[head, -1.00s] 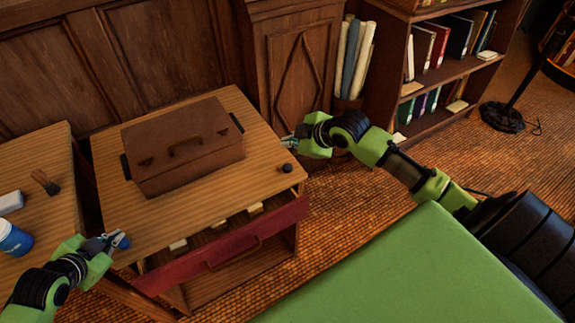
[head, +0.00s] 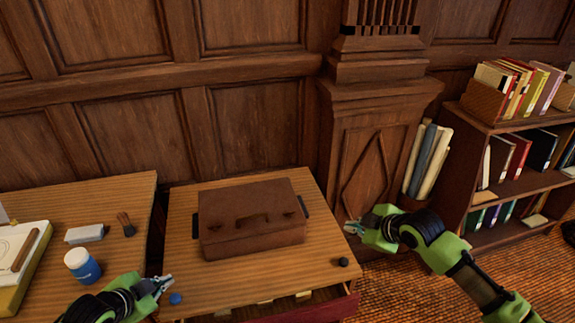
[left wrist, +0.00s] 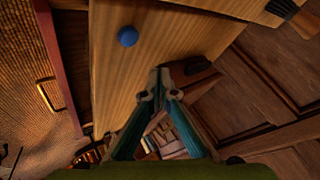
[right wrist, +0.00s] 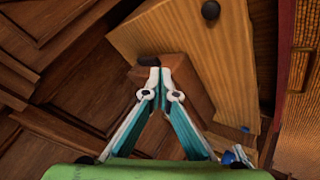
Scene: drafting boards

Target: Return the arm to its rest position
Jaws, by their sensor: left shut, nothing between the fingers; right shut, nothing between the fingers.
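My left gripper (head: 165,281) is shut and empty at the left edge of the wooden cabinet top. It also shows shut in the left wrist view (left wrist: 162,72). My right gripper (head: 350,226) is shut and empty, off the cabinet's right side; the right wrist view shows its fingertips together (right wrist: 154,65). A brown case (head: 250,222) with a handle lies on the cabinet top (head: 325,240), between the grippers. A small blue ball (head: 175,298) lies near the left gripper, apart from its fingertips in the left wrist view (left wrist: 127,36).
A black knob-like ball (head: 343,261) sits at the cabinet's right front corner. The drawer (head: 325,308) below is partly open. The left desk holds a blue-and-white jar (head: 82,266), a brush (head: 126,224) and a pale block (head: 84,234). A bookshelf (head: 490,130) stands right.

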